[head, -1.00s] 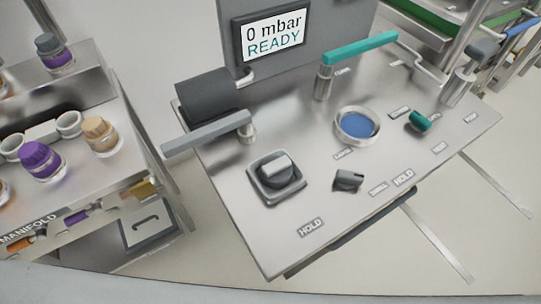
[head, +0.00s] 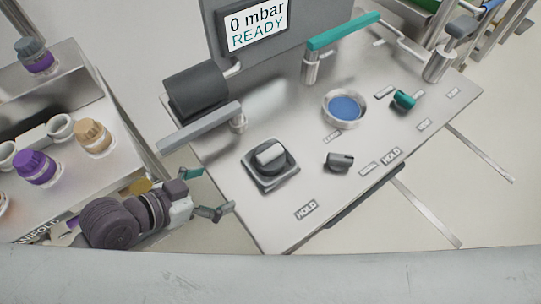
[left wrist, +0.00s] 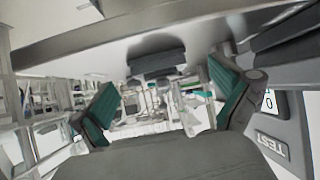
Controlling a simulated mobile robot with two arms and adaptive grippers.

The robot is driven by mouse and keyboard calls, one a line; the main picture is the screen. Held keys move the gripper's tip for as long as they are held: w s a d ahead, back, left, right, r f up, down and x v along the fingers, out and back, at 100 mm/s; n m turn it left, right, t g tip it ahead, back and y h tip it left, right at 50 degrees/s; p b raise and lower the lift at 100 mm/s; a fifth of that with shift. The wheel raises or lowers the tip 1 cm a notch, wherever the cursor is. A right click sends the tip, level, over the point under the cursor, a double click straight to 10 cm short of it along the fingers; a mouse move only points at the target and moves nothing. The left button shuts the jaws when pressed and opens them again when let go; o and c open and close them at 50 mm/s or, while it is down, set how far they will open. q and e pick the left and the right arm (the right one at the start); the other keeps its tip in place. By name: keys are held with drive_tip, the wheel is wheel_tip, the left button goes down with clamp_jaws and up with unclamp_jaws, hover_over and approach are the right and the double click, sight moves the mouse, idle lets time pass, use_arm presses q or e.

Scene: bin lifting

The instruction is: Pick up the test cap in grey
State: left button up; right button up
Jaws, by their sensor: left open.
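Several grey parts show in the head view, and I cannot tell for sure which one is the test cap. One is a grey cap (head: 31,48) on a purple-banded container at the upper left. Another is a grey knob (head: 271,155) on a dark square base on the steel panel, and a smaller dark grey knob (head: 339,161) sits to its right. My left gripper (head: 207,192) is open and empty, between the left stand and the panel. Its teal-padded fingers also show in the left wrist view (left wrist: 165,105), with nothing between them. My right gripper is not in view.
The steel panel (head: 300,190) carries a grey lever (head: 200,128), a teal lever (head: 343,31), a blue-centred ring (head: 344,108) and a teal knob (head: 403,99). A purple cap (head: 36,164) and a tan cap (head: 92,134) stand left. The wrist view shows a TEST label (left wrist: 273,145).

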use_arm(q)
drive_tip(key=r, duration=0.1)
drive_tip(key=d+r+m+h, duration=0.1)
drive_tip(key=w+r+h, duration=0.1)
drive_tip(key=r, duration=0.1)
drive_tip(key=shift+d, duration=0.2)
drive_tip(key=p, duration=0.2)
approach(270, 155)
drive_tip(key=shift+t+h, duration=0.3)
drive_tip(key=w+d+f, duration=0.2)
drive_tip(key=d+f, duration=0.1)
drive_tip(key=shift+w+d+f, duration=0.15)
drive_tip(key=shift+w+f, duration=0.15)
drive_tip(key=shift+w, duration=0.05)
drive_tip(key=shift+w+d+f, duration=0.15)
drive_tip(key=shift+w+d, duration=0.1)
drive_tip(key=shift+d, duration=0.05)
drive_tip(key=p+x, duration=0.1)
drive_tip(key=x, duration=0.4)
drive_tip(key=shift+a, duration=0.15)
drive_tip(key=c, duration=1.2)
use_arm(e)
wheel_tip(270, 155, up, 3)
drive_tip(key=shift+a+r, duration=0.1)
